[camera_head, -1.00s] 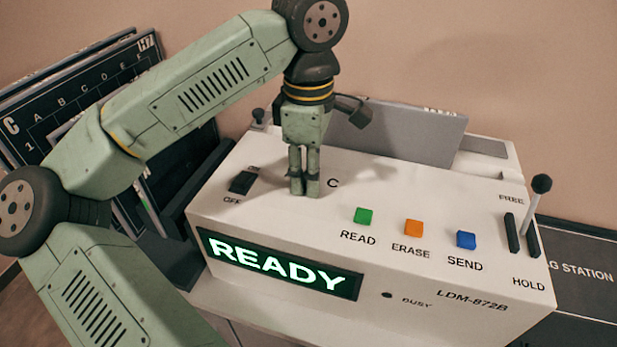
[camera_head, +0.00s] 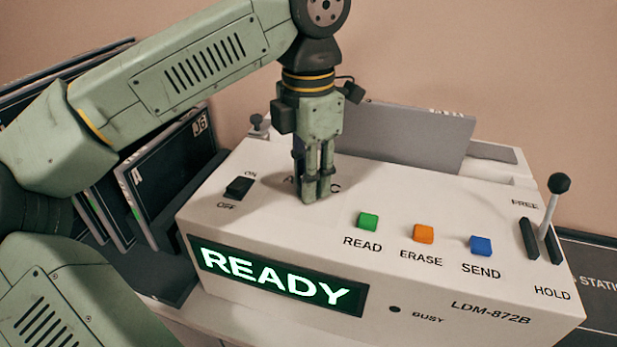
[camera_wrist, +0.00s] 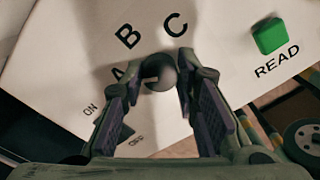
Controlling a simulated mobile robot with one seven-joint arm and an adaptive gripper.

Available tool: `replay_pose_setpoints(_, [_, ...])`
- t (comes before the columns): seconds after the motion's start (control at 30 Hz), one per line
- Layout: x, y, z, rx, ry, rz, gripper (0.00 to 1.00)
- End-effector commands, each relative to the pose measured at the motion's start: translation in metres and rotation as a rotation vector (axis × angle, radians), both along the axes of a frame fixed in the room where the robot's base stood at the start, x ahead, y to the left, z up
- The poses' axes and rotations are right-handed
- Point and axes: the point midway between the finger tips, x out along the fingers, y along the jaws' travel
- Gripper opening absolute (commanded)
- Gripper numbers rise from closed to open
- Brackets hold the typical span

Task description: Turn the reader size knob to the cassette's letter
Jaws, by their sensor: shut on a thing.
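The reader (camera_head: 250,210) is a white console with a lit READY display. Its size knob (camera_wrist: 160,73) is a small dark round knob in the wrist view, ringed by the letters A, B and C. My gripper (camera_head: 316,194) points down at the console top and is shut on the knob, with one finger on each side in the wrist view (camera_wrist: 152,75). The fingers hide the knob in the head view, and I cannot tell which letter it points to. A grey plate (camera_head: 405,137), perhaps the cassette, stands at the reader's back; I cannot read a letter on it.
Green READ (camera_head: 368,221), orange ERASE (camera_head: 423,233) and blue SEND (camera_head: 481,245) buttons lie right of my gripper. An ON/OFF switch (camera_head: 239,187) is at left. A FREE/HOLD lever (camera_head: 552,205) rises at right. Dark lettered panels (camera_head: 165,175) stand in a rack at left.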

Motion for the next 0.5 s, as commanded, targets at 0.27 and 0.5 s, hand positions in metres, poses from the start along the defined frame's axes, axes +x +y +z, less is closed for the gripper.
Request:
replay_pose_setpoints(0.27, [0.0004, -0.0001, 0.0003, 0.0, -0.002, 0.055, 0.0])
replay_pose_setpoints(0.5, [0.0004, -0.0001, 0.0005, 0.0, -0.001, 0.06, 0.0])
